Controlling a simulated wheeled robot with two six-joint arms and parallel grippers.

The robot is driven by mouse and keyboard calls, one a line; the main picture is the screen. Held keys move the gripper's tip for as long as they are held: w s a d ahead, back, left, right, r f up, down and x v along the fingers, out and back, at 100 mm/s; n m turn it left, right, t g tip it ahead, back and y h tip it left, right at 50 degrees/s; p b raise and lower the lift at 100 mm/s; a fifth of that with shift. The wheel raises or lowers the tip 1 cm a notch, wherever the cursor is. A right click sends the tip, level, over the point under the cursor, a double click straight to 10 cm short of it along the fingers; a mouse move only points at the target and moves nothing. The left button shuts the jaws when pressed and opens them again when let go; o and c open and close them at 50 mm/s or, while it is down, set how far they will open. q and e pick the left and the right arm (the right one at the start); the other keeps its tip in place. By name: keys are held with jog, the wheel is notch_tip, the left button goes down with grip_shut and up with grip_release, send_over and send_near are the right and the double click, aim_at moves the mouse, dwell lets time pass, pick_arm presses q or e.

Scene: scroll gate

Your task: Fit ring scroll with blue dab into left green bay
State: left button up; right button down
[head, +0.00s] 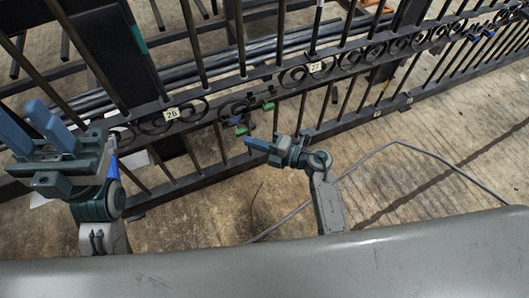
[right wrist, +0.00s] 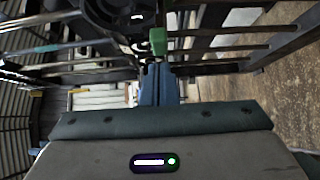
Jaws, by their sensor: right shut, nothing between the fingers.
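The black gate (head: 215,103) carries a row of dark scrolls. Two green pieces (head: 268,106) (head: 240,131) sit at the gap right of plate 26, with a dark scroll (head: 236,108) and a small blue spot beside them. I cannot tell whether that scroll is seated. My right gripper (head: 250,143) is shut and empty, just below the lower green piece. In the right wrist view its blue fingers (right wrist: 159,70) are together, below a green block (right wrist: 158,42) and a dark round part (right wrist: 125,18). My left gripper (head: 22,108) is open and empty at the far left.
Number plates 26 (head: 171,114) and 27 (head: 315,67) mark the gate. Blue pieces (head: 480,33) show on the gate at the far right. Dark pipes (head: 205,68) lie behind the bars. A cable (head: 400,145) crosses the concrete floor. The floor in front is otherwise mostly clear.

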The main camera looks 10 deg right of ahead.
aim_at(248, 132)
jog(key=shift+w+a, duration=0.15)
jog(key=shift+w, duration=0.4)
jog(key=shift+w+a+r, duration=0.15)
jog(key=shift+w, duration=0.15)
jog(key=shift+w+a+p, duration=0.15)
jog(key=shift+w+p, duration=0.05)
jog(key=shift+w, duration=0.3)
jog(key=shift+w+a+p, duration=0.15)
jog(key=shift+w, duration=0.5)
